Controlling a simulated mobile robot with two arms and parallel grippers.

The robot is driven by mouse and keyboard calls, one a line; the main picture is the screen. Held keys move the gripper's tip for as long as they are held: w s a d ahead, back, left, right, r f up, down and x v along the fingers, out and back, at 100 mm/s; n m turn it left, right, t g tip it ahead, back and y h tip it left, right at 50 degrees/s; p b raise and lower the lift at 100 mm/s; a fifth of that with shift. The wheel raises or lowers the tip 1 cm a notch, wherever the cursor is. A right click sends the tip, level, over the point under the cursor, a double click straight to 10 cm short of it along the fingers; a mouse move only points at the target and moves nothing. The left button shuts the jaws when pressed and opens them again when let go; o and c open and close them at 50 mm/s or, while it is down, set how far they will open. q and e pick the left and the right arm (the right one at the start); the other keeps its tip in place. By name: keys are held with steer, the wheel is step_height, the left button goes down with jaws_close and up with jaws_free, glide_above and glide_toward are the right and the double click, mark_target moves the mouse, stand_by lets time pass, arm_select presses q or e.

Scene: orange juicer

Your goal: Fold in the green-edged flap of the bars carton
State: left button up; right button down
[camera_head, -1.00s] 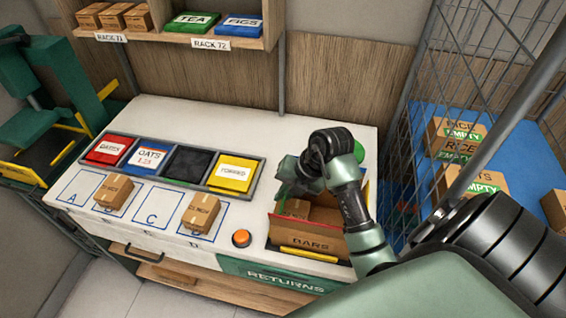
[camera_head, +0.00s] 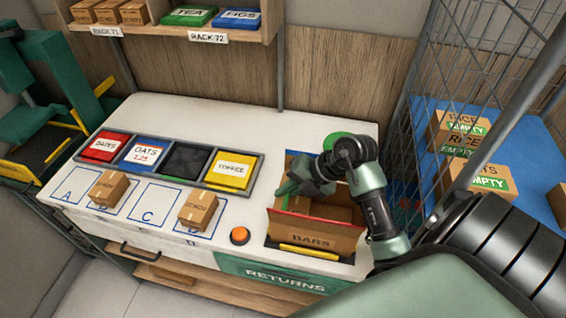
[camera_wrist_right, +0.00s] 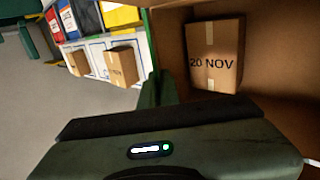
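The open cardboard bars carton (camera_head: 310,238) stands at the right end of the white counter, its BARS label facing the front. A red edge runs along its front top and a yellow-edged strip lies at its foot. A blue edge shows at the back. My right gripper (camera_head: 290,187) is over the carton's left side, partly covering it. In the right wrist view, a thin green edge (camera_wrist_right: 150,32) runs along the carton's left side, close to a dark green finger. How far the green-edged flap is folded is unclear, as is the finger gap. My left gripper is out of view.
A small box marked 20 NOV (camera_wrist_right: 214,60) lies inside the carton. An orange button (camera_head: 240,235) and a small carton (camera_head: 198,212) are to its left, with a tray of coloured packs (camera_head: 183,160) behind. A wire cage (camera_head: 425,120) stands at the right.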

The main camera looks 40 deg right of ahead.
steer(key=t+b, duration=0.1)
steer(key=f+y+b, duration=0.1)
steer(key=b, duration=0.1)
steer(key=shift+s+d+f+t, duration=0.1)
steer(key=shift+s+d+t, duration=0.2)
steer(key=shift+t, duration=0.1)
steer(key=shift+s+t+y+b, duration=0.1)
steer(key=shift+t+y+b, duration=0.85)
steer(key=shift+b, duration=0.3)
steer(key=c, duration=1.6)
jaws_free()
steer(key=shift+c, duration=0.2)
